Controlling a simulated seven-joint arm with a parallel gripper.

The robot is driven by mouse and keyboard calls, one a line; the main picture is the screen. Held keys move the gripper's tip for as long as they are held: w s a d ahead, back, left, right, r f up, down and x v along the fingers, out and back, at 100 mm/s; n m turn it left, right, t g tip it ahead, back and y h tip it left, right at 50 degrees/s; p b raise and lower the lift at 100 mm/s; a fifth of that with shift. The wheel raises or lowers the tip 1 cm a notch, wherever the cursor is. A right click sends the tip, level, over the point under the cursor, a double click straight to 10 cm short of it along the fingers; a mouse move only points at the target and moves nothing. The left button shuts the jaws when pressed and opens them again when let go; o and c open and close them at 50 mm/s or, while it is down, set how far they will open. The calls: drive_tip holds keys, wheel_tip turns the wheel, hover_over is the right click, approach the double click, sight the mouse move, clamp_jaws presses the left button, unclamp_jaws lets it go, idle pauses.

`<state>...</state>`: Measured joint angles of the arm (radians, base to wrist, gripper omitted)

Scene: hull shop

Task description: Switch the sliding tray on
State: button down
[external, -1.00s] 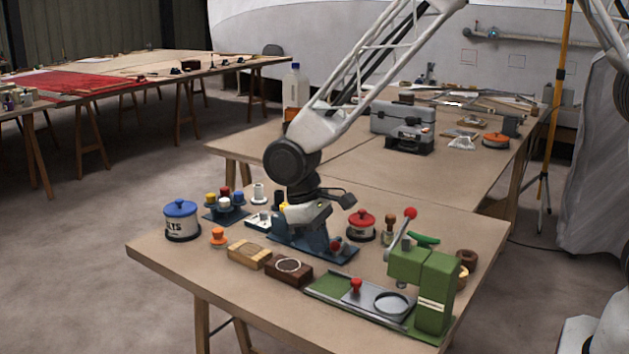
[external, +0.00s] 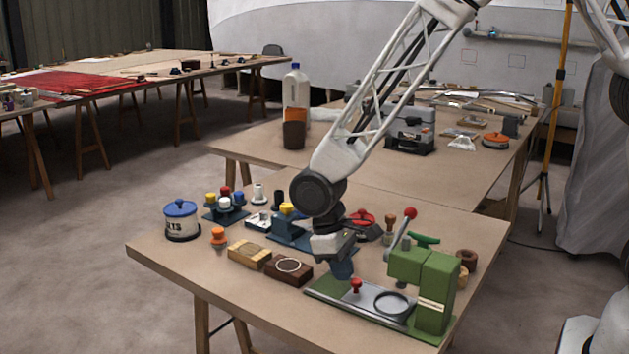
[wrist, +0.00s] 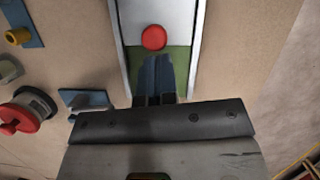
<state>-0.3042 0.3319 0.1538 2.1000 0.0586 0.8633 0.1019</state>
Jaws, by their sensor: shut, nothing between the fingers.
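The sliding tray is a grey metal plate (external: 372,305) with a red knob (external: 356,286) and a round recess, set on the green base of a green press (external: 434,290). A bare green strip shows at the tray's left end. In the wrist view the red knob (wrist: 153,38) stands at the near edge of the metal plate (wrist: 155,12), with green base (wrist: 180,62) between two rails. My gripper (external: 343,272) is shut and empty, with blue fingers. It is just behind and left of the knob, apart from it; the wrist view shows the fingertips (wrist: 157,58) short of the knob.
The press has a lever with a red ball (external: 410,213). A dark wooden block (external: 288,271) and a pale block (external: 249,254) lie left of the tray. A red-lidded pot (wrist: 27,108) and blue stands are near my gripper. The table's front edge is clear.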

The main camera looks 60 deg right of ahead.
drive_tip(key=shift+s, duration=1.2)
drive_tip(key=shift+w, duration=0.1)
drive_tip(key=shift+w+a+r, duration=0.15)
drive_tip(key=shift+w, duration=0.6)
drive_tip(key=shift+w+a+r, duration=0.15)
drive_tip(key=shift+w+r, duration=0.05)
drive_tip(key=shift+w, duration=0.9)
drive_tip(key=v, duration=1)
drive_tip(key=shift+s+r, duration=0.1)
drive_tip(key=shift+r, duration=0.05)
